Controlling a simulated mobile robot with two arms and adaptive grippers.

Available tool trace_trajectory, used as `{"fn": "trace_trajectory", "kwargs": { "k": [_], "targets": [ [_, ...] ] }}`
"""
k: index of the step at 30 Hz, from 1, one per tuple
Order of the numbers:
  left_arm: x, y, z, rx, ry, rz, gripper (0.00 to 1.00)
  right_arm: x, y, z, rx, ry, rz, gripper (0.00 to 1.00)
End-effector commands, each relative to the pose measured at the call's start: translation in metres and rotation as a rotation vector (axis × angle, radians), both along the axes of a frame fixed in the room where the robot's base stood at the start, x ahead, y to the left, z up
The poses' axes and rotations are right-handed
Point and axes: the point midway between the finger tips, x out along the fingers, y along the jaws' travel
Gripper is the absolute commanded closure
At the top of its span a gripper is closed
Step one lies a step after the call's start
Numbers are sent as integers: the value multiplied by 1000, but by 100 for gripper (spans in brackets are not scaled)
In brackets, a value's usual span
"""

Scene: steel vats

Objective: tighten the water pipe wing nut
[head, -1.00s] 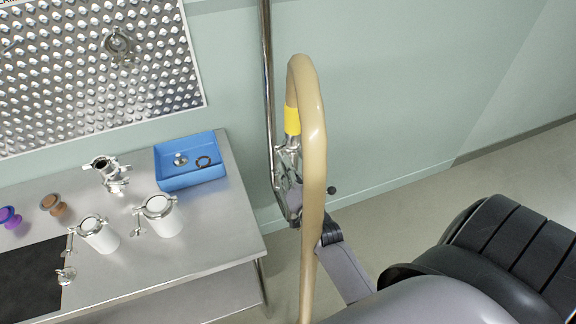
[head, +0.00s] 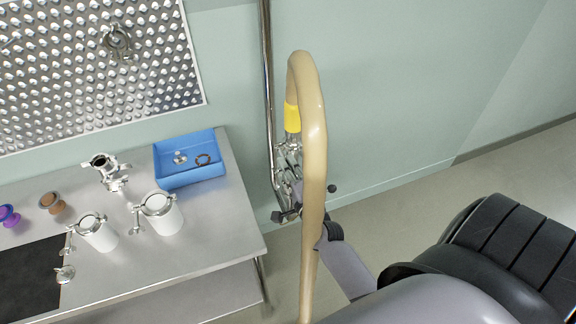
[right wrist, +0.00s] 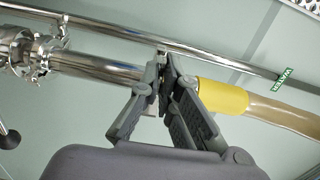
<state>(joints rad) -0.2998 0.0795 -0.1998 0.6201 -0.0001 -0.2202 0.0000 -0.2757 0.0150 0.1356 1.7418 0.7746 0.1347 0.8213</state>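A steel water pipe (right wrist: 95,67) runs to a yellow collar (right wrist: 222,96) and a beige hose (right wrist: 285,113) in the right wrist view. A clamped joint (right wrist: 28,58) is at the left. The hose (head: 313,130) arches in front of the pipe in the head view. My right gripper (right wrist: 163,82) is in front of the pipe beside the collar, its fingertips drawn close together. I cannot tell whether anything thin is between them. In the head view the right gripper (head: 286,215) is partly behind the hose. I cannot make out the wing nut. My left gripper is out of view.
A steel table (head: 215,245) at the left carries a blue tray (head: 190,182), white clamped vessels (head: 163,218) and a steel fitting (head: 107,172). A black knob (right wrist: 9,138) sticks out near the joint. A green label (right wrist: 285,78) marks a thin upper pipe.

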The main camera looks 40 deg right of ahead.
Motion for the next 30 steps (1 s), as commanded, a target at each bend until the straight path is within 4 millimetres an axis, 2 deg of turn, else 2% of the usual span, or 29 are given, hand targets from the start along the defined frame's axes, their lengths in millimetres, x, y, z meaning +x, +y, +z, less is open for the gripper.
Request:
{"fn": "trace_trajectory", "kwargs": {
  "k": [12,28,30],
  "targets": [
    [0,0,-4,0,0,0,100,-1,1,-3,170,-32,3,100],
    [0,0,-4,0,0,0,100,-1,1,-3,187,-35,2,100],
    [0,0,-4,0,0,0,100,-1,1,-3,187,-35,2,92]
  ]
}}
